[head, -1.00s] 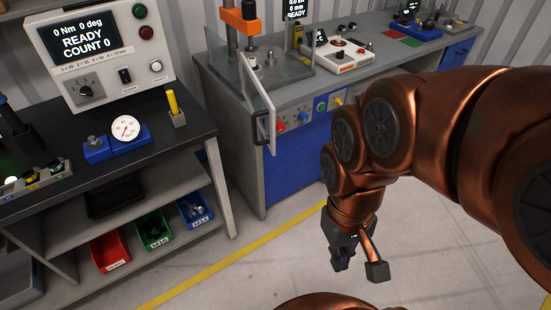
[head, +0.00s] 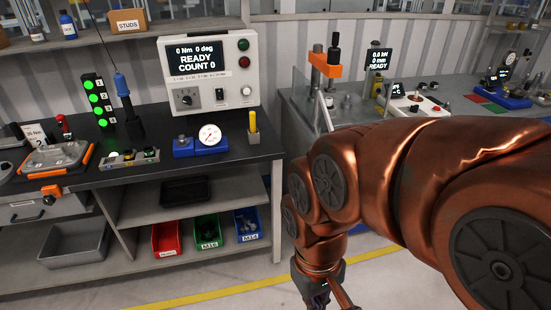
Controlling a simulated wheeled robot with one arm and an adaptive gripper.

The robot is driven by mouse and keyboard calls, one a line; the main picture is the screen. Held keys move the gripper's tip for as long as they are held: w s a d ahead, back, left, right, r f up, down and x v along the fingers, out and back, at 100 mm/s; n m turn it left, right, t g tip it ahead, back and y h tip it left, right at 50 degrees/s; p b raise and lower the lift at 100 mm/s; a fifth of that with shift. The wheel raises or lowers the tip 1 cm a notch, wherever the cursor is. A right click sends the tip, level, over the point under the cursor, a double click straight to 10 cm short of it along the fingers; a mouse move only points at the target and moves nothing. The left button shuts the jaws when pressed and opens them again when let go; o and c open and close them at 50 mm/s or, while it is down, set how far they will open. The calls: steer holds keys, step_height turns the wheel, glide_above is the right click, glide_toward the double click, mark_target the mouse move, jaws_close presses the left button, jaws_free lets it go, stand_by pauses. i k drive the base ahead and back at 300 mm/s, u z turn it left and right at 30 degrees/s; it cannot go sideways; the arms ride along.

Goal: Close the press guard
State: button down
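The press (head: 326,66), with its orange head and grey posts, stands on the grey bench right of centre in the head view. Its guard (head: 324,112) shows as a thin pale-framed panel at the front left of the press, swung out toward me, so it stands open. The guard's lower part and handle are hidden behind my arm. My gripper (head: 326,296) is at the bottom edge, low over the floor and well below and in front of the guard, touching nothing visible. Its fingertips are cut off, so its opening cannot be judged.
A black-topped bench (head: 140,172) with a torque readout box (head: 210,72), a dial gauge (head: 209,136) and coloured bins below fills the left. A white control box (head: 414,106) sits right of the press. Floor with a yellow line (head: 235,290) is clear in front.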

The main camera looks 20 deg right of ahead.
mark_target(322, 112)
steer(key=u, duration=0.2)
steer(key=i, duration=1)
